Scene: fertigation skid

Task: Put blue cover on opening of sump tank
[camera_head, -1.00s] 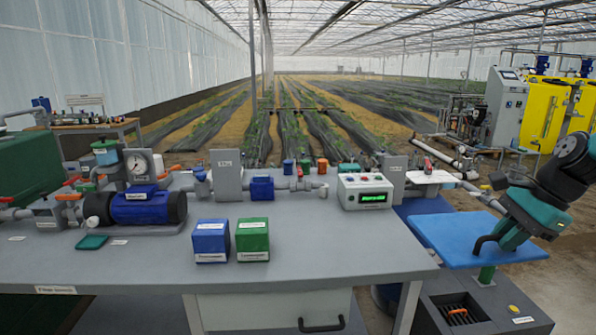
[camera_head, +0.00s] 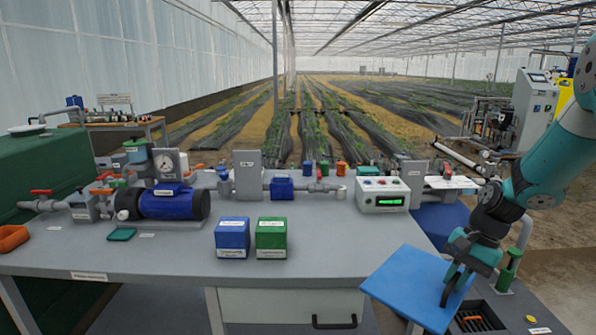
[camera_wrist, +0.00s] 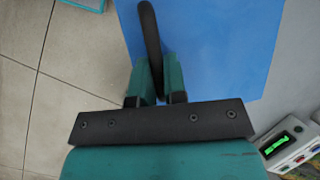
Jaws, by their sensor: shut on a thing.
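The blue cover (camera_head: 412,288) is a flat square plate with a dark looped handle (camera_head: 450,288). My gripper (camera_head: 461,270) is shut on that handle and holds the cover, which looks tilted in the head view, beside the table's right end. In the wrist view the handle (camera_wrist: 150,35) runs between the two green fingers (camera_wrist: 157,82), with the blue plate (camera_wrist: 215,45) beyond. The sump tank (camera_head: 505,318) is the dark box low at the right, partly hidden by the cover and gripper. Its opening (camera_head: 475,316) shows an orange item inside.
A green post valve (camera_head: 508,268) with a grey pipe rises at the tank's back. The grey table (camera_head: 330,262) carries a blue box (camera_head: 232,238), a green box (camera_head: 271,238), a controller (camera_head: 382,195) and a blue pump (camera_head: 172,203). Floor right of the tank is clear.

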